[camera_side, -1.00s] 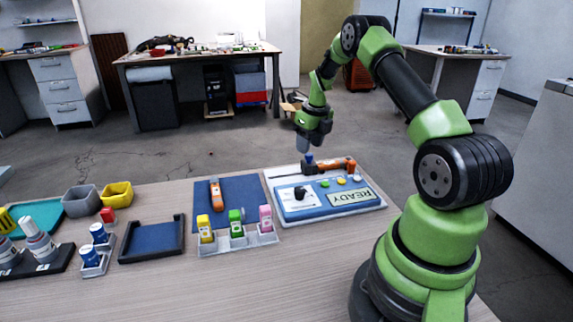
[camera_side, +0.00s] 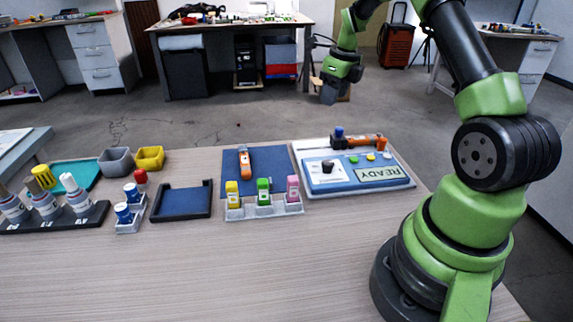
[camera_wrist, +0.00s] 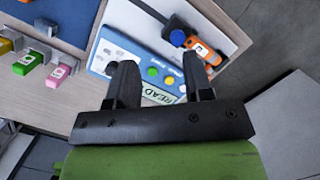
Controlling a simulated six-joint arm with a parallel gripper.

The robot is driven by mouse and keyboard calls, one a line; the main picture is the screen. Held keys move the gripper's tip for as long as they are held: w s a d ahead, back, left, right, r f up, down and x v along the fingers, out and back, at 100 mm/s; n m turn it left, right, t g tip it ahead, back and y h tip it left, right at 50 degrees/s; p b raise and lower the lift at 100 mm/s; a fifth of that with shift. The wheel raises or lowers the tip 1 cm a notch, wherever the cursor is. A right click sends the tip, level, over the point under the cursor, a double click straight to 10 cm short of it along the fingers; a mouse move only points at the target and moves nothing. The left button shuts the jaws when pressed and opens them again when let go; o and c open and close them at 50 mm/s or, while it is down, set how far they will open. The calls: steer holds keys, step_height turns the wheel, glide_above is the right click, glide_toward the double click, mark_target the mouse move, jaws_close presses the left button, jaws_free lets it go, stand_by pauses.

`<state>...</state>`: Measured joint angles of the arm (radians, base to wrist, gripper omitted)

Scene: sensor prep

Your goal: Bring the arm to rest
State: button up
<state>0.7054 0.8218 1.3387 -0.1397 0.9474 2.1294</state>
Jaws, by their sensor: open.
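My gripper (camera_side: 328,90) hangs in the air beyond the back edge of the table in the side view, well above and behind the work. In the wrist view its two dark fingers (camera_wrist: 160,85) are apart with nothing between them. Below them lies the blue READY panel (camera_side: 317,185), which also shows in the wrist view (camera_wrist: 113,50). An orange-and-black tool with a blue knob (camera_side: 362,142) lies on the white board behind the panel. It also shows in the wrist view (camera_wrist: 205,50), clear of my fingers.
A blue mat (camera_side: 270,163) bears an orange tool (camera_side: 244,160). A grey rack (camera_side: 265,211) holds yellow, green and pink pieces. A dark tray (camera_side: 183,217), small bottles (camera_side: 123,213) and grey and yellow bins (camera_side: 150,157) stand to the left. The table's front (camera_side: 220,280) is clear.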

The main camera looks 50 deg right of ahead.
steer(key=s+a+r+n+t, duration=0.1)
steer(key=s+a+r+n, duration=0.1)
steer(key=a+r+n, duration=0.6)
steer(key=s+a+r+n+t, duration=0.2)
steer(key=a+r+n, duration=0.5)
steer(key=a, duration=0.3)
steer(key=s+a+n+t+y, duration=0.2)
steer(key=s+a+n, duration=0.8)
steer(key=s+n, duration=0.4)
steer(key=r+n, duration=0.1)
steer(key=n, duration=0.2)
steer(key=shift+a+y, duration=0.3)
steer(key=shift+a, duration=0.05)
